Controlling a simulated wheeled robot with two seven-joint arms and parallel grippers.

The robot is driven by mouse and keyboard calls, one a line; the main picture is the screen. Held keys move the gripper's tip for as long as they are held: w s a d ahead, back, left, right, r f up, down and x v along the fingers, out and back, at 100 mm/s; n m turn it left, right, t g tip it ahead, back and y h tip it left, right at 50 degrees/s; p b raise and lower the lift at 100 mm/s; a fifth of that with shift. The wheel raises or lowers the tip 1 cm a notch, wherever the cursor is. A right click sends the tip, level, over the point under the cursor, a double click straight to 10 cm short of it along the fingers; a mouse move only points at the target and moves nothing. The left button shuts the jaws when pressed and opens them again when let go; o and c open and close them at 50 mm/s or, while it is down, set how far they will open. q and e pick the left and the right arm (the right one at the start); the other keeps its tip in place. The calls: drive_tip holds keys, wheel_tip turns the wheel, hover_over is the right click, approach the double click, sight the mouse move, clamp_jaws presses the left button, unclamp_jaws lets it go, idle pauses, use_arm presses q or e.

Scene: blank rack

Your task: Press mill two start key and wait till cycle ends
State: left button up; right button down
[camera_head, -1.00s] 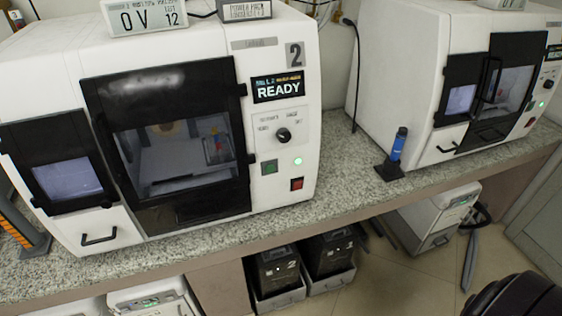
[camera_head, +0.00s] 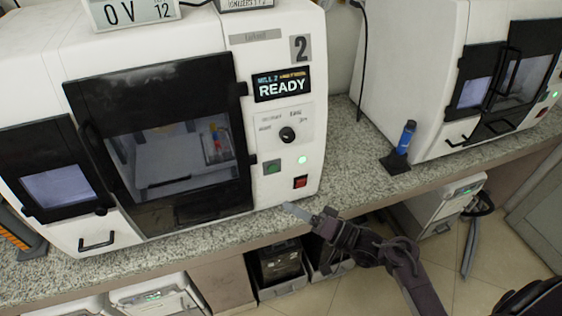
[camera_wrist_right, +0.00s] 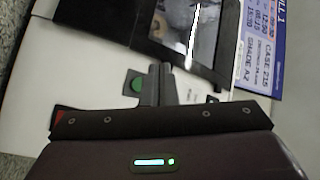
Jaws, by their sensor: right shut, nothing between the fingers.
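Mill two is the white machine marked 2 (camera_head: 282,215). Its display (camera_head: 282,87) reads READY. Its green start key (camera_head: 272,167) is on the front panel, beside a lit green lamp (camera_head: 302,160) and above a red switch (camera_head: 300,182). The start key also shows in the right wrist view (camera_wrist_right: 136,84), just left of my fingers. My right gripper (camera_head: 300,212) is shut and empty, below and right of the key in the head view; its fingers show in the wrist view (camera_wrist_right: 157,85). I cannot tell whether it touches the panel. My left gripper is out of view.
A black knob (camera_head: 287,134) sits above the keys. Mill two's dark door (camera_head: 150,80) is closed. A blue cylinder on a black stand (camera_head: 405,140) is on the granite counter (camera_head: 352,185), and a second machine (camera_head: 420,60) stands to the right.

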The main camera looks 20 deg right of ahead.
sight(273, 169)
drive_tip(key=shift+s+r+y, duration=0.1)
drive_tip(key=shift+r+y, duration=0.3)
drive_tip(key=shift+r, duration=0.4)
drive_tip(key=w+b, duration=0.5)
drive_tip(key=w, duration=0.4)
drive_tip(key=shift+f, duration=0.25)
idle(1.5)
drive_tip(key=shift+w, duration=0.35)
